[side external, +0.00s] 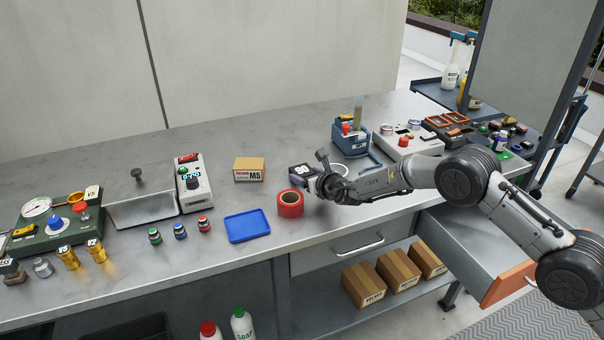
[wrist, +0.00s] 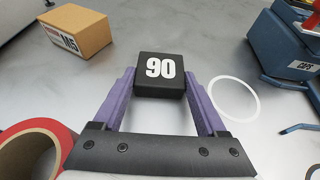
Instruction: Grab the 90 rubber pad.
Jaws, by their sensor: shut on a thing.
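The black rubber pad marked 90 (wrist: 159,88) is between the two purple fingers of my gripper (wrist: 160,85) in the wrist view. The fingers touch its left and right sides, and the number faces the camera. In the side external view the pad (side external: 301,171) shows at the end of my gripper (side external: 314,179), just behind the red tape roll. I cannot tell whether the pad rests on the bench or is a little above it.
A red tape roll (side external: 290,204) is close by, in front of the pad. An M5 carton (side external: 249,170) stands behind left, a blue tray (side external: 247,226) lies front left. A white ring (wrist: 234,98) and a blue CAPS box (wrist: 290,45) are to the right. An open drawer (side external: 470,255) is below right.

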